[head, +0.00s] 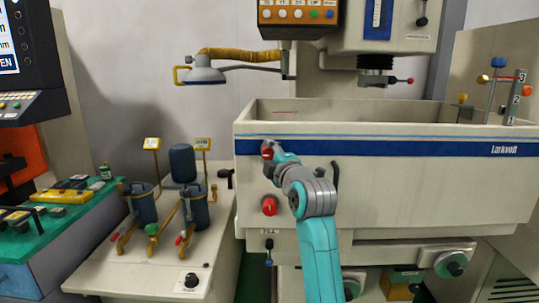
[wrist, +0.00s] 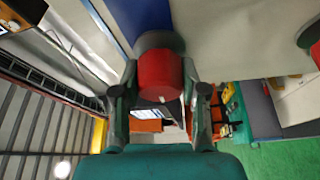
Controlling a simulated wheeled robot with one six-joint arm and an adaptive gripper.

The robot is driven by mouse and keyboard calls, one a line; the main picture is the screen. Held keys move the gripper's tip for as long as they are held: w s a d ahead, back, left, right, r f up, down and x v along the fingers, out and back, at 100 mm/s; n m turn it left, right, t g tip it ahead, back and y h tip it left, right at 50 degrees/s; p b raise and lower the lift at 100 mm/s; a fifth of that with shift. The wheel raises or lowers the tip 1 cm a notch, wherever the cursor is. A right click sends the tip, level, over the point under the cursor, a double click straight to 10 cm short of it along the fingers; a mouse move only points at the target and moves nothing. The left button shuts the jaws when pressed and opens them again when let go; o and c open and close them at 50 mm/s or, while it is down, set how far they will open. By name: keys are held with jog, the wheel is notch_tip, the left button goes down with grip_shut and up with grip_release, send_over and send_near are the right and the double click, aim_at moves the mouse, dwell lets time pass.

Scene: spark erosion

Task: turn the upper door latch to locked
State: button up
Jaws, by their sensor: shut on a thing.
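The upper door latch (head: 266,151) is a red knob near the left end of the white tank front, on the blue stripe's level. In the wrist view the red latch (wrist: 160,76) sits between the two fingers of my gripper (wrist: 160,92), with its grey round base behind it. My gripper (head: 275,156) is shut on this latch in the head view and partly covers it. The latch's exact turn angle and any lock marking cannot be made out.
A lower red latch (head: 269,205) sits below on the same tank front (head: 430,190); it also shows at the wrist view's right edge (wrist: 314,52). A dark handle (head: 335,178) is right of my gripper. A bench (head: 130,275) with pumps stands at left.

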jog(key=shift+n, duration=0.3)
jog(key=o, duration=1.1)
jog(key=shift+o, duration=0.2)
jog(key=r+v, duration=0.1)
jog(key=v, duration=1.1)
jog(key=shift+f, duration=0.35)
